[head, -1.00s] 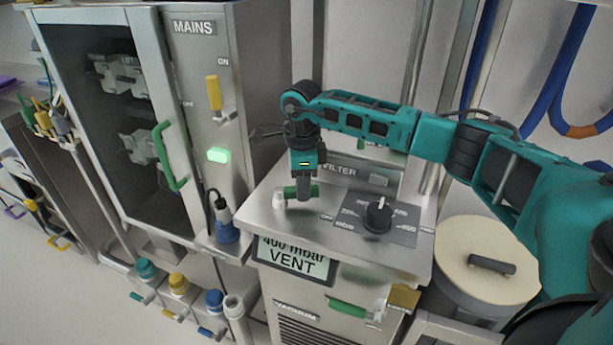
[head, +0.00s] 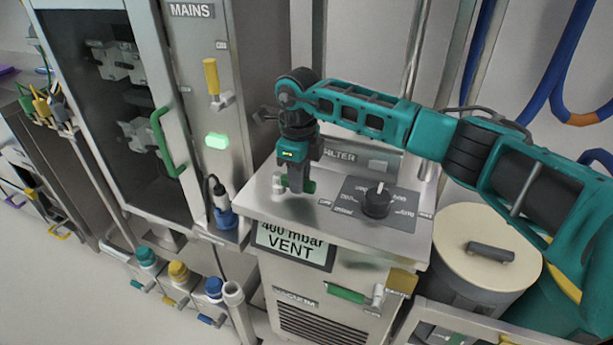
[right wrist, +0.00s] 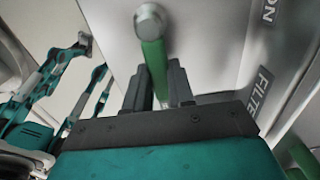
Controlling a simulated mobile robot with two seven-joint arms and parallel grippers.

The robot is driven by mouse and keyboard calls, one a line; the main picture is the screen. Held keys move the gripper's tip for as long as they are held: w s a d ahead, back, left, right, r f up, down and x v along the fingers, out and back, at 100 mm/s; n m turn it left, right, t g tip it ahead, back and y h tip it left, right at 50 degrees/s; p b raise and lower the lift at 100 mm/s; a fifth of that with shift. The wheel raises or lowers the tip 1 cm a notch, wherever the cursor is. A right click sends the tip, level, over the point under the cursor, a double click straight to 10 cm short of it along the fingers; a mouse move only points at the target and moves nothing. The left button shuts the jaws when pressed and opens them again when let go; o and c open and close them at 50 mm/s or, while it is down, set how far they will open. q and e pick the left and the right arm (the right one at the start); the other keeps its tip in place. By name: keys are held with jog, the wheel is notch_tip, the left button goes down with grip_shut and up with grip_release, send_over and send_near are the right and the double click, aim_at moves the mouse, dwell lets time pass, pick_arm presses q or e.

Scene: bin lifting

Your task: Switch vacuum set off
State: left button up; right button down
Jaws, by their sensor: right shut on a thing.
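The vacuum set is the steel cabinet (head: 330,262) with a "VACUUM" label and a screen (head: 291,245) reading "400 mbar VENT". A lever with a green grip (head: 309,187) and a silver end (head: 278,187) is on its top, left of a black dial (head: 377,201). My right gripper (head: 294,188) comes down over this lever and hides its middle. In the right wrist view the fingers are shut on the green lever (right wrist: 152,55), whose silver end (right wrist: 150,19) points away. My left gripper is not in view.
A "MAINS" cabinet (head: 206,100) with a yellow lever (head: 212,76) and a lit green lamp (head: 216,141) stands at the left. A lidded bin (head: 488,235) stands to the right. A green-handled valve (head: 345,294) is on the vacuum set's front.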

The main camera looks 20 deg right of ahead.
jog(key=c, duration=1)
grip_release()
jog(key=shift+o, duration=0.2)
jog(key=shift+r, duration=0.15)
notch_tip(320, 180, up, 13)
jog(key=shift+f, duration=0.2)
